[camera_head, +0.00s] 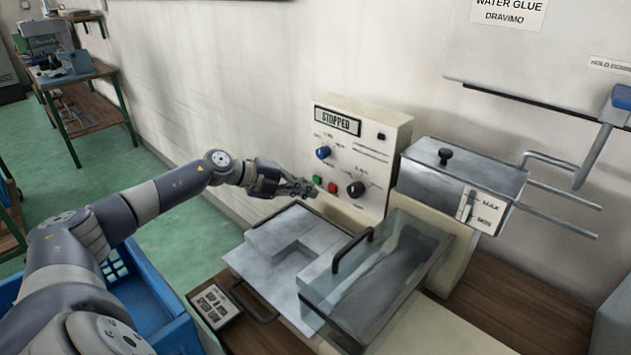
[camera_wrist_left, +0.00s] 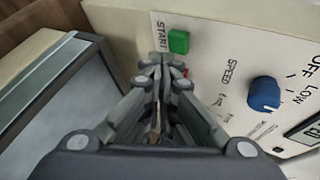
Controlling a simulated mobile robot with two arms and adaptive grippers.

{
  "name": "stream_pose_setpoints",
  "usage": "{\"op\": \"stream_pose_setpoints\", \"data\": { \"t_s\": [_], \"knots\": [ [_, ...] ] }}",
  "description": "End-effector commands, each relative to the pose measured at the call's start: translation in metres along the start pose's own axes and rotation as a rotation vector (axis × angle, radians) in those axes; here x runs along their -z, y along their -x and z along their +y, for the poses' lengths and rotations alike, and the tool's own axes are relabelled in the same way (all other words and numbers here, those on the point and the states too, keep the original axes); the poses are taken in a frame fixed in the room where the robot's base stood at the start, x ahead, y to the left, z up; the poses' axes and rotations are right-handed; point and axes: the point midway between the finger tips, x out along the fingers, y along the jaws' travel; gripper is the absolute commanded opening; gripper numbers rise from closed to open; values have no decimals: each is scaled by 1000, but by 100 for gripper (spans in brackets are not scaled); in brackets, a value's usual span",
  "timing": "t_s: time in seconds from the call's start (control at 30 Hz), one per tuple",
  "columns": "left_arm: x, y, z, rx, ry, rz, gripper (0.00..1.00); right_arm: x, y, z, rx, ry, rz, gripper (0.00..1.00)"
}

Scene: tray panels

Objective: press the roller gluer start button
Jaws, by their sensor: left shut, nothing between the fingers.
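The green start button (camera_head: 317,180) sits low on the cream control panel (camera_head: 375,130) of the roller gluer, with a red button (camera_head: 332,188) beside it. The panel display (camera_head: 337,121) reads STOPPED. My left gripper (camera_head: 309,190) is shut and empty, its fingertips just in front of the panel near the green button. In the left wrist view the green button (camera_wrist_left: 178,41), by the word START, shows just beyond and right of the closed fingertips (camera_wrist_left: 161,60). I cannot tell whether they touch. The red button is mostly hidden behind the fingers there. My right gripper is not in view.
Blue knob (camera_head: 323,153) and black knob (camera_head: 356,188) share the panel. A clear cover with a dark handle (camera_head: 352,250) and a metal tray (camera_head: 285,250) stand below. A metal box (camera_head: 460,180) is at right, a blue crate (camera_head: 160,300) at lower left.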

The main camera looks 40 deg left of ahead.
Motion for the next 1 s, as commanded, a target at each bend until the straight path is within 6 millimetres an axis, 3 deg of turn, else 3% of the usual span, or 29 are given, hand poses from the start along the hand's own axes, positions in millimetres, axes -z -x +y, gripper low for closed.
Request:
{"op": "stream_pose_setpoints", "data": {
  "t_s": [1.0],
  "knots": [
    [-5, -9, -6, 0, 0, -1, 0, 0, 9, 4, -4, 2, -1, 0]
  ]
}}
